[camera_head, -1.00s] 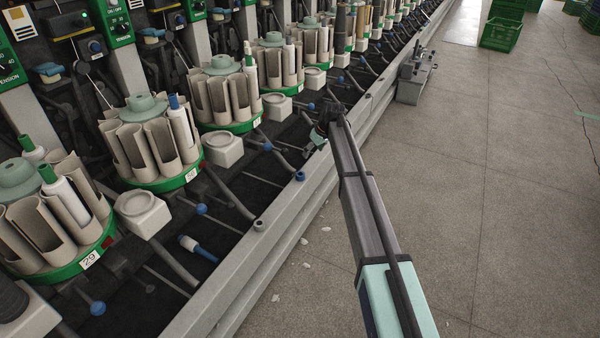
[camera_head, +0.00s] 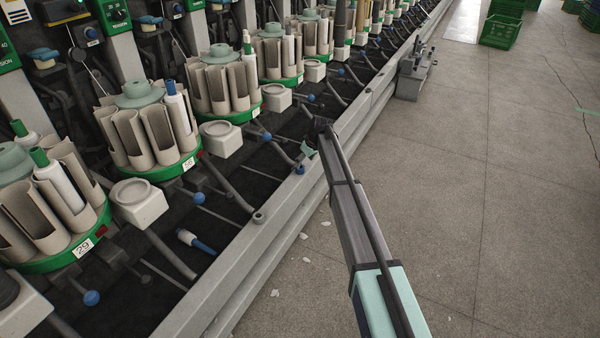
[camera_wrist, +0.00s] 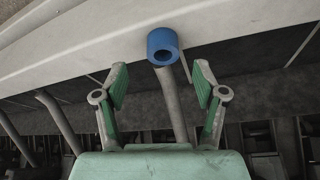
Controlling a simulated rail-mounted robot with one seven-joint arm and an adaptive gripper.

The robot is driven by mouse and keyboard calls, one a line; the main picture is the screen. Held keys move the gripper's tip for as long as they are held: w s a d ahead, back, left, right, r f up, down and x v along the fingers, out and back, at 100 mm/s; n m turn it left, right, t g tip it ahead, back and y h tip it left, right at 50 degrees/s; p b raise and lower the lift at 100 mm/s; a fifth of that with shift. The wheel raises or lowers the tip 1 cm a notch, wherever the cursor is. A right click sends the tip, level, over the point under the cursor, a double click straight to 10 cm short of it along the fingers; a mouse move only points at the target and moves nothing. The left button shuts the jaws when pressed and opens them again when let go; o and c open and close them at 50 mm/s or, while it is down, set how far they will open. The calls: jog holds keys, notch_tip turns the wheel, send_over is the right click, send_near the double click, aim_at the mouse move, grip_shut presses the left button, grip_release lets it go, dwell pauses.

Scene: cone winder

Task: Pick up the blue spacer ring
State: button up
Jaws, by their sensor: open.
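The blue spacer ring (camera_wrist: 163,47) sits at the metal beam in the wrist view, with its dark hole facing me and a grey rod right below it. In the head view, the blue ring (camera_head: 299,170) shows small on the beam's inner edge. My gripper (camera_wrist: 160,85) is open and empty. Its two green-padded fingers stand apart, one to each side of the rod, and the ring appears centred between and beyond their tips, not between the pads. In the head view, my gripper (camera_head: 308,150) is just above the ring and partly hidden by my arm.
The long grey beam (camera_head: 235,262) borders the winder. Left of it are rods with blue knobs, a fallen bobbin (camera_head: 196,241) and round magazines (camera_head: 146,130) with beige pockets. A grey fixture (camera_head: 413,72) stands farther along. The floor to the right is open.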

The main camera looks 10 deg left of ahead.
aim_at(301, 167)
jog(key=shift+b+x, duration=1.1)
jog(key=shift+x, duration=1.55)
jog(key=shift+s+a, duration=0.1)
jog(key=shift+a, duration=0.05)
jog(key=shift+c, duration=0.4)
jog(key=c, duration=0.9)
